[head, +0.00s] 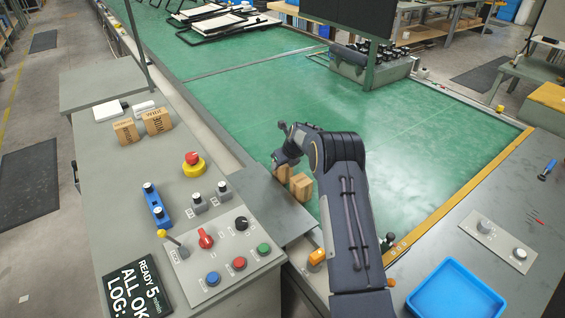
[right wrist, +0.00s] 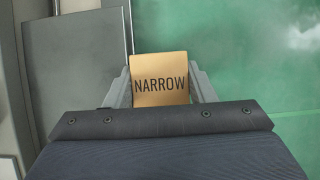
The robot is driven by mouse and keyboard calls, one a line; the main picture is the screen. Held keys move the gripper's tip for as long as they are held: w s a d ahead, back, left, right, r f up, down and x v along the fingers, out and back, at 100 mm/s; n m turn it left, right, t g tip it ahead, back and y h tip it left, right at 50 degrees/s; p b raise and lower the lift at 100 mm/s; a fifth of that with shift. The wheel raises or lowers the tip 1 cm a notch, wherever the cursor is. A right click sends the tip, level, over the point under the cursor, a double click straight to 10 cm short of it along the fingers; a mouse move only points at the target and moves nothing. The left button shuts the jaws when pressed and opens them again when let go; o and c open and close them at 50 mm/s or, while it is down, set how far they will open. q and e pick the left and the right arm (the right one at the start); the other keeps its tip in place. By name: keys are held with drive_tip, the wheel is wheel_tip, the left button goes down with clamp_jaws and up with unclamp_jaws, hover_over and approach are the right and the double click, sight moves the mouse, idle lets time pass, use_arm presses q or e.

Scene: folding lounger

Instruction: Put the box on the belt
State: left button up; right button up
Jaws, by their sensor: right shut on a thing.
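A small brown cardboard box (head: 301,187) is at my right gripper (head: 290,174), beside the dark grey plate at the belt's near left edge. In the right wrist view the box (right wrist: 160,80) has the word NARROW on its face. The right gripper (right wrist: 160,88) is shut on it, one finger on each side. The green belt (head: 230,100) lies behind and to the right of the box. Whether the box touches the belt cannot be told. My left gripper is not in view.
Two more cardboard boxes (head: 125,131) (head: 157,121) stand on the grey console (head: 110,190) with buttons, a red stop knob (head: 194,160) and a display. Black-and-white frames (head: 225,22) lie at the belt's far end. A blue tray (head: 455,292) sits lower right. The middle belt is clear.

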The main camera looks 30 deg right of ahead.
drive_tip(key=shift+f, duration=0.2)
drive_tip(key=o, duration=1.1)
drive_tip(key=shift+r, duration=0.1)
